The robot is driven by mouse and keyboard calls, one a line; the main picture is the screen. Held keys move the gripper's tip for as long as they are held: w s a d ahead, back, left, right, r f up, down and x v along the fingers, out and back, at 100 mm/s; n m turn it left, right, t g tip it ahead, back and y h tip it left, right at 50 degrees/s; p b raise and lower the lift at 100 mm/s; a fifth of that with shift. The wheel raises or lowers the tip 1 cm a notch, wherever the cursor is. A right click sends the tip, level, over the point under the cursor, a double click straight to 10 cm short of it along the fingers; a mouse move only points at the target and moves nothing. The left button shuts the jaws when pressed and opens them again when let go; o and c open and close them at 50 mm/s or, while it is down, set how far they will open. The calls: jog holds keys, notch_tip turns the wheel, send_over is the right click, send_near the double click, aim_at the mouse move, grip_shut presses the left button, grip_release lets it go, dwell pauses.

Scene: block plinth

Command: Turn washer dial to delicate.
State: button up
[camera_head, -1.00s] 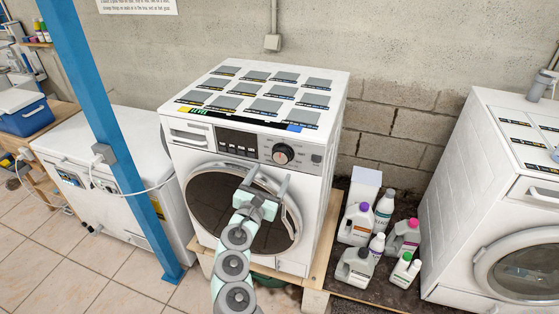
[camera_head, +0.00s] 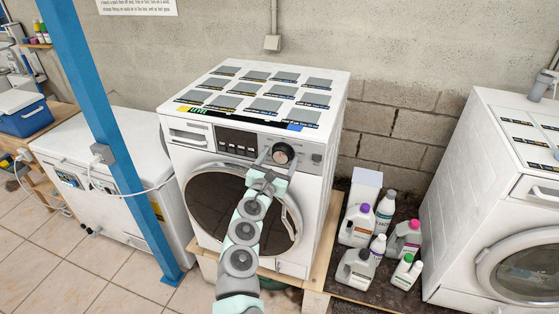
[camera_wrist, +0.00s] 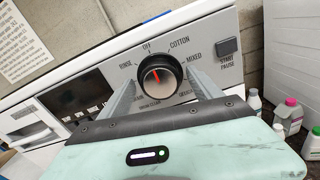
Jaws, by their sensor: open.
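In the wrist view the dial (camera_wrist: 160,77) has a red mark pointing up and slightly left, at OFF. RINSE, OFF, COTTON and MIXED are readable around it; the lower labels are small and partly hidden by the fingers, and one at lower right seems to begin with DEL. My gripper (camera_head: 277,162) is open, one finger on each side of the dial. I cannot tell whether the fingers touch it.
A START/PAUSE button (camera_wrist: 227,47) sits right of the dial, and a dark display (camera_head: 236,142) left of it. Several detergent bottles (camera_head: 357,226) stand on the floor to the right. A blue post (camera_head: 110,130) rises at left. Another washer (camera_head: 500,200) stands at far right.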

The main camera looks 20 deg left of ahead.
jog(key=c, duration=1.4)
